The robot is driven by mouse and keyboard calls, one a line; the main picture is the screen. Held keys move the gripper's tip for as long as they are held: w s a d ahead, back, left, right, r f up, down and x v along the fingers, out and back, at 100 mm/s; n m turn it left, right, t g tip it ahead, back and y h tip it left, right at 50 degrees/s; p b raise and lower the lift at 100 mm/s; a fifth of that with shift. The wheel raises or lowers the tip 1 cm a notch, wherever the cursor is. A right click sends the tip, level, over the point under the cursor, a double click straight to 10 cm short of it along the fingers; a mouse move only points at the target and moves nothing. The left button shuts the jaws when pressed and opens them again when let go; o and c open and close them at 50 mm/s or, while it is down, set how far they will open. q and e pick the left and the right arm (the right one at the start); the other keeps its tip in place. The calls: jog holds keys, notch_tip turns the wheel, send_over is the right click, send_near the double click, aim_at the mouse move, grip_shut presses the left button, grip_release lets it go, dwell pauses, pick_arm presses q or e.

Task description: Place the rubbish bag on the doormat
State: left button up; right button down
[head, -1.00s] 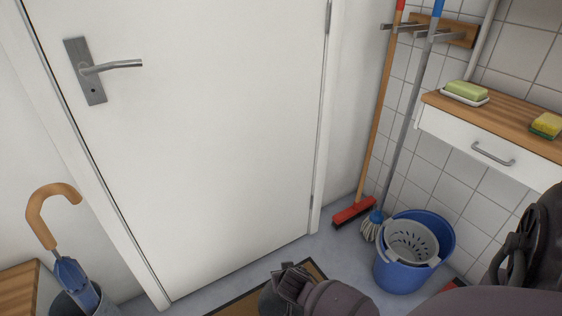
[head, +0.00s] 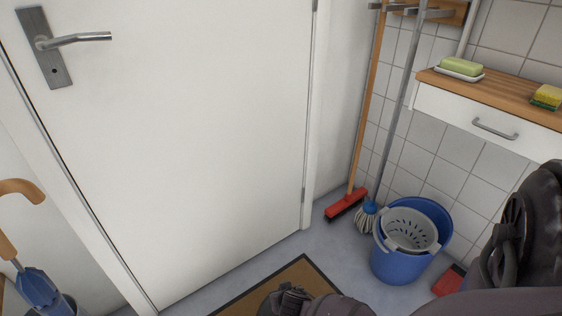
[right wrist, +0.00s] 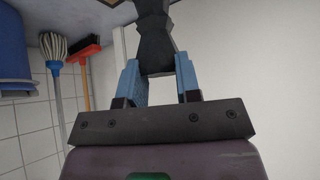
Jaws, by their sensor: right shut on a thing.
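My right gripper (right wrist: 158,88) shows in the right wrist view, with blue fingers shut on a dark, narrow-necked thing, which looks like the neck of the rubbish bag (right wrist: 154,42). The rest of the bag runs out of the top of that view. In the head view my dark right arm covers the bottom edge, and I cannot make out the bag or the fingers there. The doormat (head: 308,270), tan with a dark border, lies on the floor before the door, partly hidden by my arm. My left gripper is not in view.
A white door (head: 205,140) stands shut behind the mat. To the right are a red broom (head: 346,204), a mop (head: 366,218), a blue bucket (head: 400,262) and a drawer unit (head: 485,115). An umbrella (head: 38,285) stands at the left. Bare floor lies between mat and bucket.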

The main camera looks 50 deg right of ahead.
jog(key=shift+w, duration=0.25)
jog(key=shift+s+f, duration=0.1)
jog(key=shift+f, duration=0.1)
jog(key=c, duration=0.8)
grip_release()
